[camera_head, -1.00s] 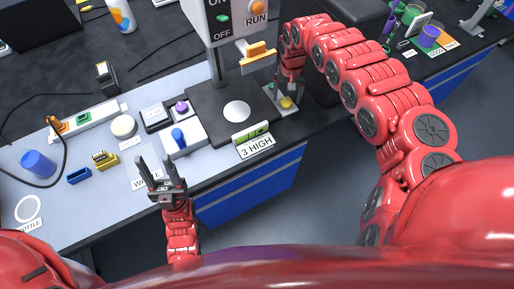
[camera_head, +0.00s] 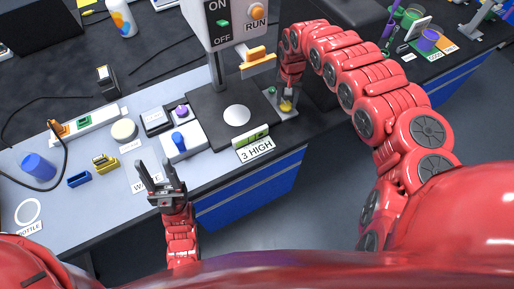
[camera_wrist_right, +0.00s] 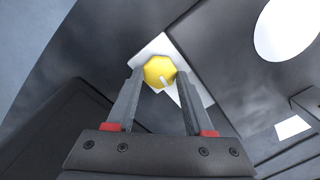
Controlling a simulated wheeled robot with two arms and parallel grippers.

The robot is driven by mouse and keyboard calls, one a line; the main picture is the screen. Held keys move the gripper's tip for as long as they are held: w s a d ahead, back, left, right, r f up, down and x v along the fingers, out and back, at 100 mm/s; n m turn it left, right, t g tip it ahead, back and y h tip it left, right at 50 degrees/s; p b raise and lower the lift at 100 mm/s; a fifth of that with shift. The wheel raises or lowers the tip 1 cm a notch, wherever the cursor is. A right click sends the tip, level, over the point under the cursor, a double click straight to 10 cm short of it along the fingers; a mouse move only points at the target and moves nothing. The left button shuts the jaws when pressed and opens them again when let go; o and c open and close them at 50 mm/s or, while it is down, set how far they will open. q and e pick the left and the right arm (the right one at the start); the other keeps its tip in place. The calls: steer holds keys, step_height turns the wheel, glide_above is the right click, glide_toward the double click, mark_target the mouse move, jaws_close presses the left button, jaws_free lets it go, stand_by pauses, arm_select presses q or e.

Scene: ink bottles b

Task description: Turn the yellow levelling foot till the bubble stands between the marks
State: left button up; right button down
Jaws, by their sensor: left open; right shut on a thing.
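The yellow levelling foot (camera_head: 286,106) is at the right of the dark machine base (camera_head: 205,108). It shows as a yellow knob (camera_wrist_right: 159,70) with a pale mark in the right wrist view. My right gripper (camera_head: 288,100) is shut on it, one finger on each side. A green level vial (camera_head: 251,137) lies at the front edge of the base, above the label "3 HIGH" (camera_head: 256,150). Its bubble is too small to place against the marks. My left gripper (camera_head: 161,185) is open and empty over the front edge of the bench.
The machine's ON/OFF and RUN panel (camera_head: 222,20) rises behind the base. A white box with a blue knob (camera_head: 180,143), a purple-knobbed item (camera_head: 182,112), a round pale disc (camera_head: 124,130) and a blue cylinder (camera_head: 39,166) stand to the left.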

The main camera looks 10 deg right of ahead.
steer(key=m, duration=0.3)
steer(key=shift+f, duration=0.1)
steer(key=shift+m, duration=0.3)
steer(key=shift+f+m+b, duration=0.1)
steer(key=shift+m+b, duration=0.9)
steer(key=shift+b, duration=0.05)
steer(key=shift+m+b, duration=0.85)
steer(key=shift+m, duration=0.35)
steer(key=shift+r, duration=0.2)
